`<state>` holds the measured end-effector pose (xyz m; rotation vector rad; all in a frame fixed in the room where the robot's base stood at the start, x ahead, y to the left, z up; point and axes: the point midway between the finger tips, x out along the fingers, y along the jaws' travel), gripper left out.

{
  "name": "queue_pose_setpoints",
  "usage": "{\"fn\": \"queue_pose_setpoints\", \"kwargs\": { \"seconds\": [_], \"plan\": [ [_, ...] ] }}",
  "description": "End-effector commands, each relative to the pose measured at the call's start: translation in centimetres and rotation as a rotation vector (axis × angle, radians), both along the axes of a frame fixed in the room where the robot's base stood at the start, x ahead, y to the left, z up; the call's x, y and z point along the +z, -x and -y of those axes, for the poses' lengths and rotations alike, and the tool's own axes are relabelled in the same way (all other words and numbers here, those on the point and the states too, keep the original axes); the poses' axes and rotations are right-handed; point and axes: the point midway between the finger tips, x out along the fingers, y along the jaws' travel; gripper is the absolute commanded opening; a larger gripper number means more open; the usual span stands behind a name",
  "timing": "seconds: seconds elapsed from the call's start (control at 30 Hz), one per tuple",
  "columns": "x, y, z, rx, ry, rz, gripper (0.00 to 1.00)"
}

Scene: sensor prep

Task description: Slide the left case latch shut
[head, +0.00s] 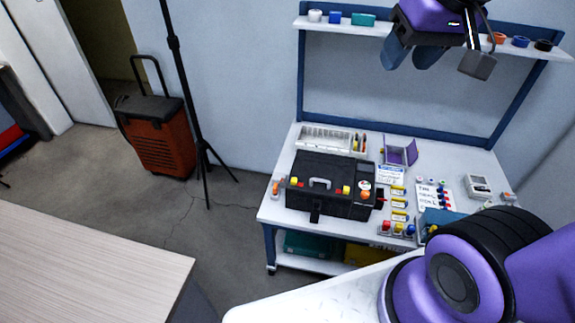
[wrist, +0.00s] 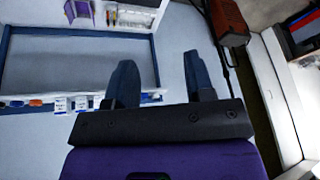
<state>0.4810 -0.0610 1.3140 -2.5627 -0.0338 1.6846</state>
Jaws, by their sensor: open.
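A black case (head: 325,177) with a light carry handle (head: 319,183) lies closed on the white workbench in the head view. Small yellow and red parts show along its front edge; a black tab hangs below its front. I cannot tell which part is the left latch or how it stands. The case does not show clearly in the wrist view. My gripper (head: 408,57) is raised at the upper right of the head view, in front of the bench's upper shelf and well apart from the case. In the wrist view my gripper (wrist: 160,85) has its two fingers spread, with nothing between them.
The workbench (head: 272,212) also holds a clear organizer (head: 325,138), an open purple box (head: 401,152), labelled cards and small coloured parts right of the case. An orange wheeled case (head: 162,140) and a black stand (head: 190,100) are left of the bench. A wooden table (head: 90,265) fills the lower left.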

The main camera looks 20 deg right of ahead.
Motion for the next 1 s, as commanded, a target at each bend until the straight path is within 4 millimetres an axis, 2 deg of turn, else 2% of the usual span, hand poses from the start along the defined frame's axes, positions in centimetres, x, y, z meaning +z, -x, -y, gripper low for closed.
{"fn": "queue_pose_setpoints", "kwargs": {
  "seconds": [0.03, 0.23, 0.47, 0.77, 1.0],
  "plan": [
    [-0.4, -1.5, -0.2, -0.004, -0.015, -0.020, 0.49],
    [-1.9, -6.8, -1.1, -0.040, -0.073, -0.077, 0.49],
    [-5.1, -12.9, -2.2, -0.091, -0.123, -0.141, 0.49],
    [-11.4, -20.2, -3.7, -0.173, -0.159, -0.222, 0.49],
    [-18.1, -25.1, -4.8, -0.245, -0.163, -0.281, 0.49]
  ]
}}
